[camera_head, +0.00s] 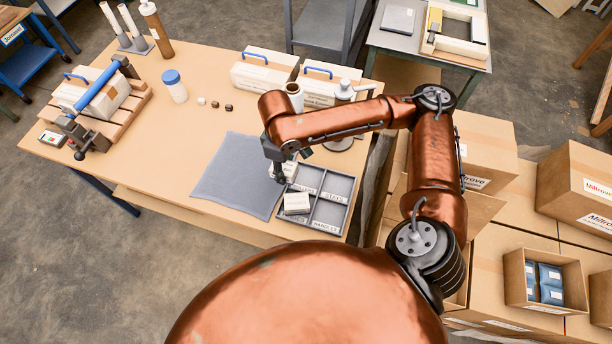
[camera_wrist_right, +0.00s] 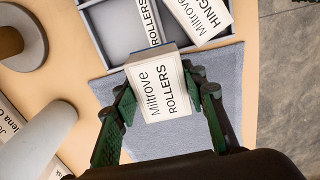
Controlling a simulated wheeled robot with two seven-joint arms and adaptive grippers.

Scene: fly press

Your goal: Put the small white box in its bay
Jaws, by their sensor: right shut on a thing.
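My right gripper (camera_head: 280,172) is shut on a small white box, which the right wrist view shows between the fingers, printed "Miltrove ROLLERS" (camera_wrist_right: 160,88). The grey divided tray (camera_head: 346,184) has labelled bays; a bay label reading "ROLLERS" (camera_wrist_right: 151,22) shows just beyond the held box. Another white box, printed "HINGES" (camera_wrist_right: 201,14), sits in a neighbouring bay; it also shows in the head view (camera_head: 297,204). My left gripper is not in view.
The blue-grey mat (camera_head: 232,178) lies left of the tray. A blue-capped jar (camera_head: 174,88) and a press fixture (camera_head: 98,100) are further left.

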